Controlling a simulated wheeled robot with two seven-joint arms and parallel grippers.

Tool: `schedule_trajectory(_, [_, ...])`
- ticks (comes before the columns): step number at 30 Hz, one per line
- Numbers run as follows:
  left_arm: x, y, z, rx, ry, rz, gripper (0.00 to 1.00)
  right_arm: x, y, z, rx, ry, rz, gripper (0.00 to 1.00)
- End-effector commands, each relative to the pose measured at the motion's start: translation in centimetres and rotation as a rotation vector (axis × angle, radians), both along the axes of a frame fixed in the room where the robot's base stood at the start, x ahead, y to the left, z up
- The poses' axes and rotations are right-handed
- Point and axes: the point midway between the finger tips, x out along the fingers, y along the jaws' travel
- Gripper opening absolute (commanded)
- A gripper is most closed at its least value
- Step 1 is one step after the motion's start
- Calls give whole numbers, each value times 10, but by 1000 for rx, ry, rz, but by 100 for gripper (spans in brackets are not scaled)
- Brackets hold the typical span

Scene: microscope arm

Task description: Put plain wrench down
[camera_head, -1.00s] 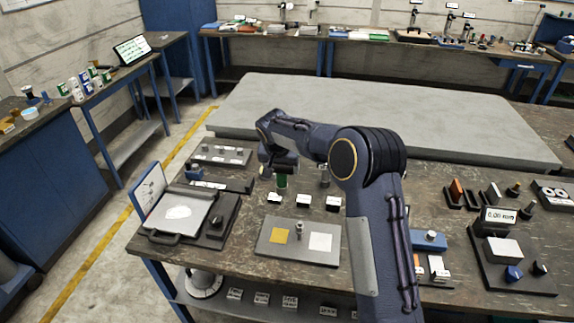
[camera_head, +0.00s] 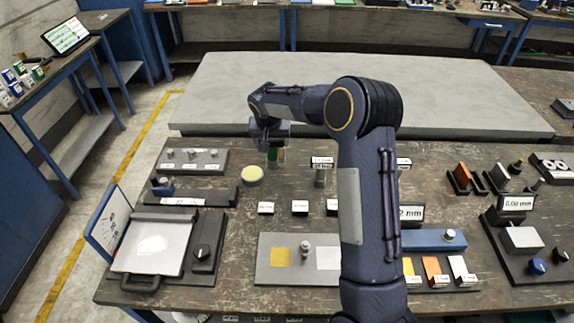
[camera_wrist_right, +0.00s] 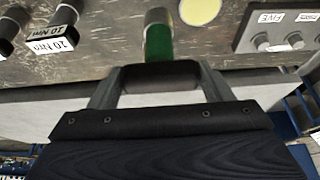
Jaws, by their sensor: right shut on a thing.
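My right gripper (camera_head: 270,142) is above the far part of the workbench (camera_head: 235,235), left of centre in the head view. In the right wrist view its jaws (camera_wrist_right: 160,74) are shut on a green-handled piece (camera_wrist_right: 158,42) with a grey metal end, which I take to be the plain wrench. The green part also shows below the gripper in the head view (camera_head: 272,155). Its metal end points toward the bench; I cannot tell whether it touches. The wrench's far end is hidden by the jaws. My left gripper is not in view.
A pale yellow disc (camera_head: 253,175) lies near the gripper. A grey block with several knobs (camera_head: 192,161) stands to the left. Small white labels (camera_head: 300,206) stand in front. A grey slab (camera_head: 340,90) lies behind. A hotplate-like device (camera_head: 150,248) stands front left.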

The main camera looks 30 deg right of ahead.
Motion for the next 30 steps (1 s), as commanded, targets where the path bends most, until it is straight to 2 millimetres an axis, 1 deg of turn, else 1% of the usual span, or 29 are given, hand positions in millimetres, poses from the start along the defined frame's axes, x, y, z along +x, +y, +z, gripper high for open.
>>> schedule_trajectory(1, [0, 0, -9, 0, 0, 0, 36, -5, -9, -13, 0, 1, -2, 36])
schedule_trajectory(3, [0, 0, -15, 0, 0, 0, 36, -9, -19, -27, 0, 0, -1, 36])
schedule_trajectory(6, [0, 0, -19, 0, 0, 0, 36, -14, -29, -39, 0, -1, -1, 36])
schedule_trajectory(14, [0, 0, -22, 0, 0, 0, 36, -19, -40, -52, -1, -2, 1, 36])
schedule_trajectory(17, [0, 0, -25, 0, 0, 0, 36, -23, -47, -63, 0, 0, -1, 36])
schedule_trajectory(18, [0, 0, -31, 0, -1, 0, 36, -22, -45, -72, 0, 0, 2, 36])
schedule_trajectory(21, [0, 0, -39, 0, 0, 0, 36, -22, -45, -87, -1, 1, 3, 36])
schedule_trajectory(23, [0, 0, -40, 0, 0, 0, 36, -22, -45, -90, 0, -1, 1, 36])
schedule_trajectory(30, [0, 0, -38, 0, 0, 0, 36, -21, -45, -89, -1, -2, 1, 36])
